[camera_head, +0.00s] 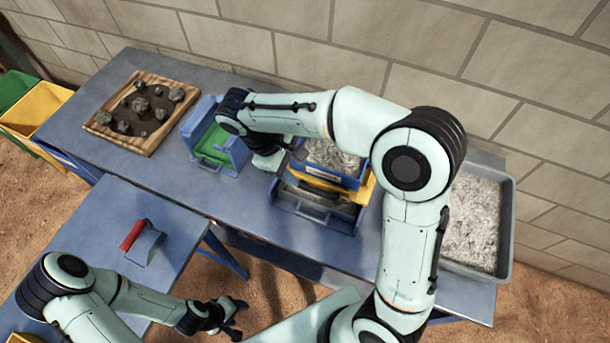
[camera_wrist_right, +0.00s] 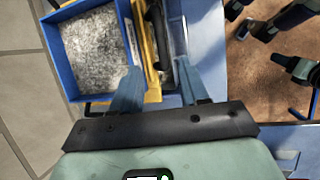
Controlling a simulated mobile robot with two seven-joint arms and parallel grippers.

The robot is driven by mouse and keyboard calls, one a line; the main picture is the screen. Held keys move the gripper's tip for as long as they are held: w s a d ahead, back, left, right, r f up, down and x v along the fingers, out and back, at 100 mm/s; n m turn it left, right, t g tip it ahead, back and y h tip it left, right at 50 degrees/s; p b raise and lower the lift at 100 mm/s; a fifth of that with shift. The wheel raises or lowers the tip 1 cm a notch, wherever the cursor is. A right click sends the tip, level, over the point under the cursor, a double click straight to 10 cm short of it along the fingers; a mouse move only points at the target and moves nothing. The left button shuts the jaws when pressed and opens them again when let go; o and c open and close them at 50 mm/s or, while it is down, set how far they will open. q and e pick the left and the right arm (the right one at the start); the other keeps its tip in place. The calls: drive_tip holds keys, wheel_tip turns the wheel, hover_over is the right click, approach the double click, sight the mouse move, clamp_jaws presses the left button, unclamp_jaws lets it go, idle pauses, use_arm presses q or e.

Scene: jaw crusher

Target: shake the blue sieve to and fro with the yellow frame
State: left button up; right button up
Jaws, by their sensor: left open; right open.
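The blue sieve (camera_head: 329,176) is a box of grey crushed stone, partly hidden behind my right arm in the head view. It also shows at the upper left of the right wrist view (camera_wrist_right: 57,62). The yellow frame (camera_head: 366,191) is around it, and its near bar (camera_wrist_right: 143,45) runs beside the sieve. My right gripper (camera_wrist_right: 158,66) is open, its fingers reaching down on either side of part of the yellow bar; contact cannot be told. My left gripper (camera_head: 228,309) is open and empty, low and away from the sieve.
A blue tray (camera_head: 310,209) lies below the frame. A blue-and-green machine (camera_head: 213,145) stands left of it, then a wooden tray of rocks (camera_head: 100,117). A grey bin of gravel (camera_head: 508,225) is at right.

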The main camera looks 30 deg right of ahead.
sight(315, 190)
use_arm(q)
drive_tip(key=shift+w+r, duration=0.35)
drive_tip(key=shift+w, duration=0.05)
use_arm(e)
drive_tip(key=v, duration=0.3)
drive_tip(key=shift+r, duration=0.15)
use_arm(q)
drive_tip(key=shift+s, duration=0.1)
use_arm(e)
drive_tip(key=shift+s, duration=0.1)
drive_tip(key=b+x, duration=0.3)
drive_tip(key=x, duration=1)
drive_tip(key=shift+f, duration=0.25)
use_arm(q)
drive_tip(key=s+f, duration=0.4)
drive_tip(key=shift+s+f, duration=0.2)
drive_tip(key=shift+f, duration=0.2)
use_arm(e)
clamp_jaws()
